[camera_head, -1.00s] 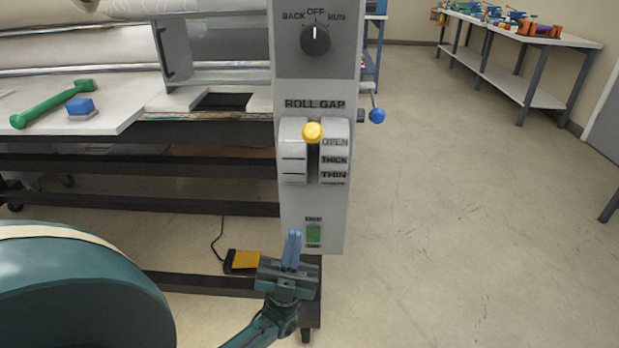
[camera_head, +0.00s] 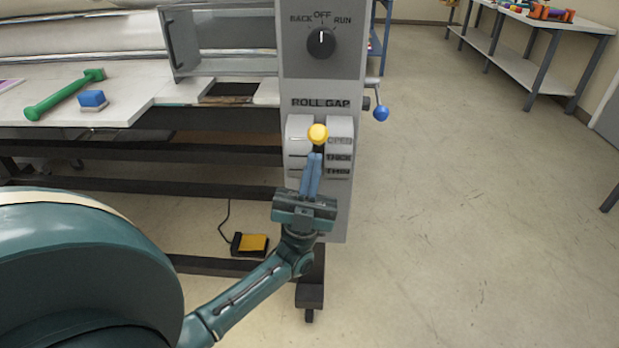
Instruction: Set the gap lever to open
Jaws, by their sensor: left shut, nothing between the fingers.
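The gap lever's yellow knob (camera_head: 318,134) stands in the slot of the ROLL GAP unit (camera_head: 298,128), level with the OPEN label (camera_head: 339,140). The THICK and THIN labels sit below it. My left gripper (camera_head: 312,160) has its blue fingers together, pointing up, just below the knob in the picture. It holds nothing. I cannot tell whether the fingertips touch the knob or the lever. The lever's shaft is mostly hidden behind the knob and fingers. My right gripper is not in view.
Above is the BACK/OFF/RUN dial (camera_head: 321,43), pointing at OFF. A blue-knobbed crank (camera_head: 380,113) sticks out at the right. A yellow pedal (camera_head: 253,243) is on the floor. The right floor is clear.

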